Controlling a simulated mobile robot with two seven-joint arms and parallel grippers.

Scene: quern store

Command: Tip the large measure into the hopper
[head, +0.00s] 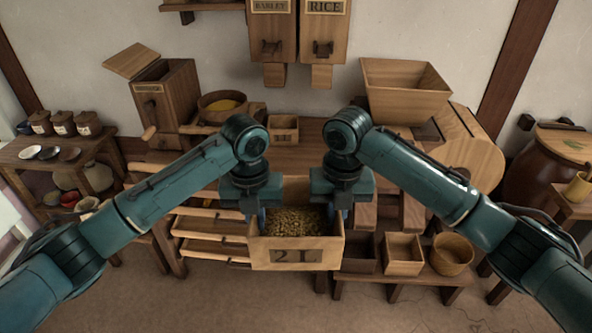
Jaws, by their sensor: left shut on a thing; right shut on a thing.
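The large measure (333,251) is a wooden box marked "2 L", filled with brownish grain, upright in the lower middle of the head view. My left gripper (254,214) is shut on its left side. My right gripper (342,212) is shut on its right side. The measure is held in front of the bench, apart from the wooden hopper (405,88). The hopper is a wide, flared box at the upper right, above a round wooden mill body (470,150).
A small wooden box (283,128) stands on the bench behind my arms. Open slatted trays (205,247) jut out at left. A low stand at right holds a square box (404,254) and a round tub (453,254). Barley and rice bins (325,30) hang on the wall.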

